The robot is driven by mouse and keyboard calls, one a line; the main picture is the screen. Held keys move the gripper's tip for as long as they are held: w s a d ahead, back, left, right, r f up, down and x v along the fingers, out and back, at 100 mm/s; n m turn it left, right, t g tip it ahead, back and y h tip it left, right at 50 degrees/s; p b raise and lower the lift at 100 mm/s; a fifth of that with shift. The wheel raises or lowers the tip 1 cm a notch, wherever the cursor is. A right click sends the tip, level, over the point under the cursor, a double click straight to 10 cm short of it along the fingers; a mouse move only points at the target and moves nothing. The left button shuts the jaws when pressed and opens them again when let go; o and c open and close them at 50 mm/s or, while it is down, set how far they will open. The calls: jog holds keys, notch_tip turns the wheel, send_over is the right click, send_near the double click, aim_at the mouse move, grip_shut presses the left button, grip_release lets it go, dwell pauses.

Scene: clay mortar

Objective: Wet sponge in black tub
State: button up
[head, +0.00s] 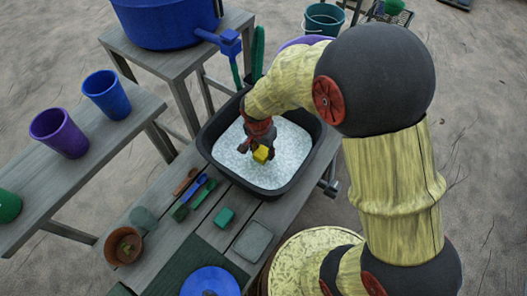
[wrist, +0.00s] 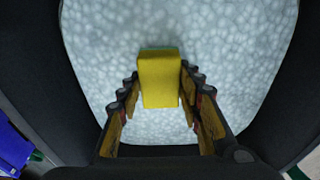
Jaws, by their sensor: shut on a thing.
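A yellow sponge (wrist: 158,82) with a thin green edge at its far side is held between the fingers of my gripper (wrist: 160,92) in the wrist view. In the head view the sponge (head: 261,154) hangs from my gripper (head: 258,150) over the black tub (head: 205,135). The tub holds a white, mottled, water-like filling (head: 290,150) that fills most of the wrist view. I cannot tell whether the sponge touches its surface.
The tub stands on a grey wooden table (head: 170,212). In front of it lie small scoops (head: 200,186), a green block (head: 225,217), a grey-green square (head: 253,241), a brown pot (head: 124,246) and a blue plate (head: 210,281). Cups (head: 60,132) stand on a bench at left.

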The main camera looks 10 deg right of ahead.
notch_tip(320, 180, up, 12)
jog(key=p, duration=0.7)
jog(key=shift+f, duration=0.15)
dwell(0.7)
